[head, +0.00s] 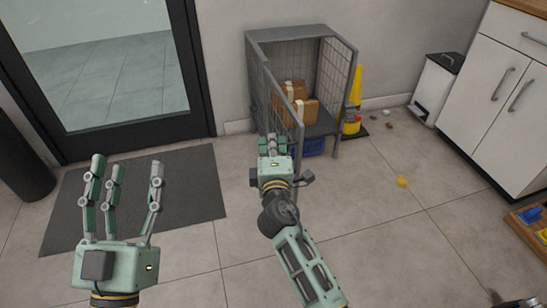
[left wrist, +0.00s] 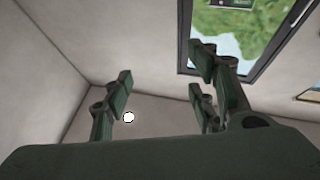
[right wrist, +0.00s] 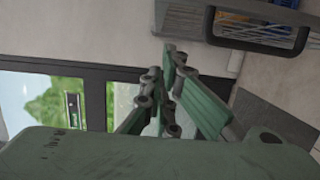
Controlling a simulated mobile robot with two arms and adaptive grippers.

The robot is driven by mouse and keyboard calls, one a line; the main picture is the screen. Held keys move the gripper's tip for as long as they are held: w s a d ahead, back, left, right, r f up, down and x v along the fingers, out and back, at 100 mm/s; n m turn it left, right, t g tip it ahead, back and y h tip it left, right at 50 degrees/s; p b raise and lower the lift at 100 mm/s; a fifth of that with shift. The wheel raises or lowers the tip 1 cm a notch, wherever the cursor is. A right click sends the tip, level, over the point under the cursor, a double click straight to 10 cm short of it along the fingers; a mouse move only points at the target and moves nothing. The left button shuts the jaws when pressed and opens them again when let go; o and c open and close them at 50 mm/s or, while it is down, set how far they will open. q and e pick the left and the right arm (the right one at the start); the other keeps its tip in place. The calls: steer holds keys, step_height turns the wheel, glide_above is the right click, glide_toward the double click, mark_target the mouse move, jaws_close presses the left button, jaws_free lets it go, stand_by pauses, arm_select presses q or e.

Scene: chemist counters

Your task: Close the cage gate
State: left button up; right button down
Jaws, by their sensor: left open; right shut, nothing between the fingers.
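The grey wire cage (head: 338,75) stands against the wall in the head view. Its mesh gate (head: 283,95) stands open, swung out toward me from the cage's left front side. Cardboard boxes (head: 297,97) sit inside. My right gripper (head: 272,141) is shut and empty, just left of the gate's lower free end; I cannot tell whether it touches the gate. My left gripper (head: 131,168) is open and empty above the dark mat, far left of the cage.
A dark floor mat (head: 185,190) lies before the glass door (head: 110,60). A white bin (head: 435,88) and white cabinets (head: 495,100) are at the right. A small yellow thing (head: 402,181) lies on otherwise fairly clear floor.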

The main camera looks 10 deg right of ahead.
steer(key=shift+w+d, duration=0.25)
steer(key=shift+d, duration=0.8)
steer(key=shift+w+d, duration=0.25)
steer(key=shift+d, duration=0.8)
